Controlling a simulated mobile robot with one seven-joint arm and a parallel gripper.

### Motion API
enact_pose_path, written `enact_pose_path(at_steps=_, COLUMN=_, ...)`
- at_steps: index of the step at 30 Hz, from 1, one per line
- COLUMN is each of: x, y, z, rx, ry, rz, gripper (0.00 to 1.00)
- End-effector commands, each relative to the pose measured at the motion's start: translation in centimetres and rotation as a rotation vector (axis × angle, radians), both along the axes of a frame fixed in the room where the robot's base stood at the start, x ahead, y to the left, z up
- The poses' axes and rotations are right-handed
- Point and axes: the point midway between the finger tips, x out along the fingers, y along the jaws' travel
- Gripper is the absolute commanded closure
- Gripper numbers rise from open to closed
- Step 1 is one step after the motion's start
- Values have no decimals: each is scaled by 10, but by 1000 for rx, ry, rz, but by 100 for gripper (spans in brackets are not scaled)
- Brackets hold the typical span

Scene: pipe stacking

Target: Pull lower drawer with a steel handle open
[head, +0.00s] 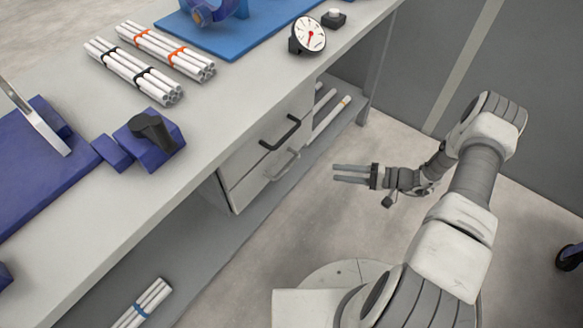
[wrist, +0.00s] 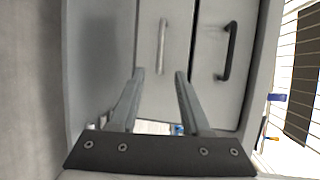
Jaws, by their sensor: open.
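The lower drawer (head: 248,187) is in the cabinet under the workbench in the head view, with a steel handle (head: 283,164) on its front. It looks shut. In the wrist view the steel handle (wrist: 161,46) stands upright in the picture on the lower drawer front (wrist: 148,88), straight ahead of the fingertips. My gripper (head: 334,173) is open and empty, to the right of the steel handle in the head view and apart from it. In the wrist view my gripper's two fingers (wrist: 160,72) point at the drawer front, with the handle lying between their lines.
The upper drawer has a black handle (head: 280,132), close above the steel one. The workbench (head: 225,115) overhangs the cabinet and carries pipe bundles (head: 135,70), a dial gauge (head: 307,36) and a blue vise-like part (head: 150,138). More pipes (head: 330,117) lie on the lower shelf. The floor before the drawers is clear.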

Motion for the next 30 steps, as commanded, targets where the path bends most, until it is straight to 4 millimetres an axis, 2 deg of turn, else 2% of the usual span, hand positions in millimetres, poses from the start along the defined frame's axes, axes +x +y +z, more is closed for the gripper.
enact_pose_path(at_steps=5, x=6, y=27, z=-5, rx=0, ry=2, rz=7, gripper=53)
enact_pose_path(at_steps=21, x=35, y=135, z=-26, rx=-1, ry=2, rz=7, gripper=53)
enact_pose_path(at_steps=24, x=39, y=148, z=-28, rx=-2, ry=2, rz=6, gripper=53)
enact_pose_path(at_steps=30, x=42, y=160, z=-29, rx=-1, ry=1, rz=5, gripper=53)
